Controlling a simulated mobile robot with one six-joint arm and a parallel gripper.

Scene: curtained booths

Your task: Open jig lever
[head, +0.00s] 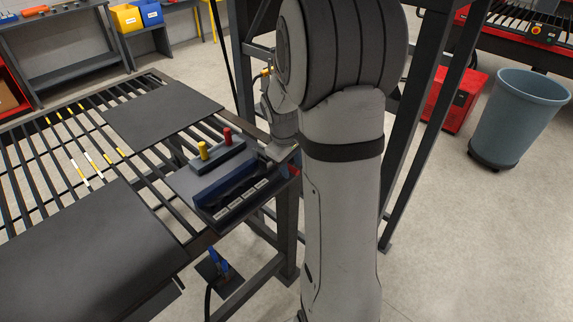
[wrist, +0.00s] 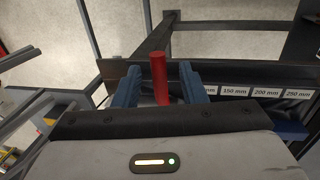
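The jig (head: 237,190) sits at the right end of the slatted table, with a dark blue bar and a row of white labels along its front. A red lever handle (wrist: 159,80) stands out between the two blue fingers of my gripper (wrist: 160,68) in the wrist view. A gap shows on each side of the handle, so the gripper is open around it and not clamped. In the head view my gripper (head: 281,152) is at the jig's right end, where a small red part (head: 293,170) shows. The handle's base is hidden in the wrist view.
A block with a yellow peg (head: 203,149) and a red peg (head: 227,136) stands behind the bar. Dark panels (head: 160,112) lie on the slatted table (head: 150,165). Dark frame posts (head: 425,115) rise at right. A grey bin (head: 519,115) stands on open floor.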

